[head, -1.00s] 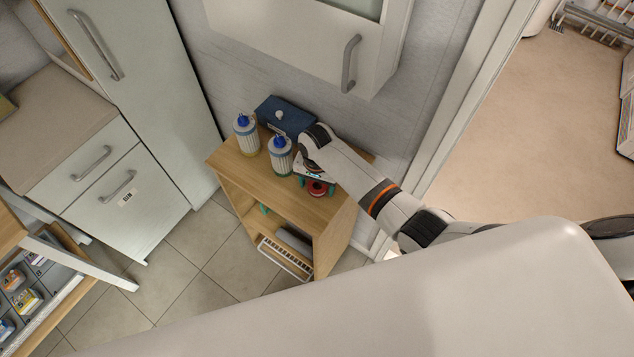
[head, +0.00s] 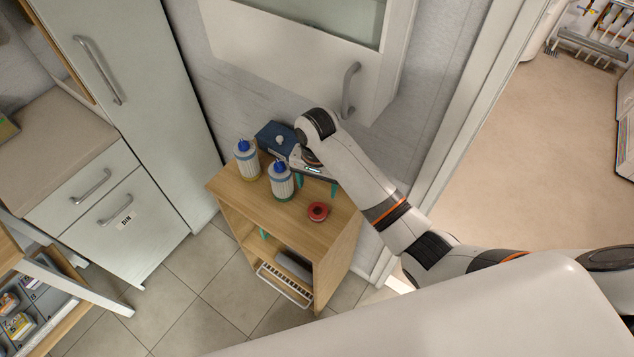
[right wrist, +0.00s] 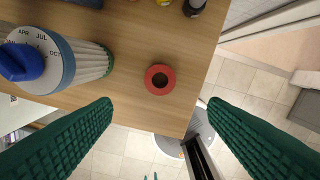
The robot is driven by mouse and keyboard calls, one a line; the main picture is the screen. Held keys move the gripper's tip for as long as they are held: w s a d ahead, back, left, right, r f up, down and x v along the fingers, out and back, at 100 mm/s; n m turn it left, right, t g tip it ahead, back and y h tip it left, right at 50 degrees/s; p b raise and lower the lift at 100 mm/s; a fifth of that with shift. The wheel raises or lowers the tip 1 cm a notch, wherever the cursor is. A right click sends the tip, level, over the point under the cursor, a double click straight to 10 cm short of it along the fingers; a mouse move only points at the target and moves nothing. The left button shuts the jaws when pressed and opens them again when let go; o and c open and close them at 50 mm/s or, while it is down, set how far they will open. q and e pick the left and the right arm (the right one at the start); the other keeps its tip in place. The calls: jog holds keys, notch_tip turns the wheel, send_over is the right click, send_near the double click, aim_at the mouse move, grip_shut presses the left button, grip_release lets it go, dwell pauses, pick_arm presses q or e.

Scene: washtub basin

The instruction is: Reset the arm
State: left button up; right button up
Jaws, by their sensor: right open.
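My right arm reaches in from the right in the head view. Its gripper (head: 317,183) is open and empty above the small wooden cabinet (head: 232,178). A red ring-shaped object (head: 318,203) lies flat on the cabinet top, in front of and apart from the fingers. In the right wrist view the red ring (right wrist: 149,80) lies beyond the two spread green fingers (right wrist: 160,108), with nothing between them. I cannot make out my left gripper in either view.
Two bottles with blue caps (head: 247,161) (head: 280,183) stand on the cabinet left of the gripper. A dark blue box (head: 272,137) stands behind them. A wall cabinet (head: 300,50) hangs close above. A doorway with open floor (head: 510,150) is at the right.

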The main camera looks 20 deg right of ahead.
dwell(0.5)
jog(key=s+f+n+t+y, duration=0.1)
jog(key=s+f+n, duration=0.25)
jog(key=s, duration=0.65)
jog(key=s+d+r+n+t, duration=0.1)
jog(key=s+d+r+n, duration=0.2)
jog(key=s, duration=0.4)
jog(key=s+d+r+n+t, duration=0.2)
jog(key=s+d+r+n, duration=0.1)
jog(key=s, duration=0.5)
notch_tip(320, 180, down, 30)
jog(key=g+b, duration=0.2)
jog(key=b, duration=0.2)
jog(key=s+d+f+g+h+b, duration=0.1)
jog(key=s+d+f+b, duration=0.2)
jog(key=s+f, duration=1.4)
notch_tip(320, 180, down, 2)
jog(key=shift+f, duration=0.2)
jog(key=shift+d, duration=0.1)
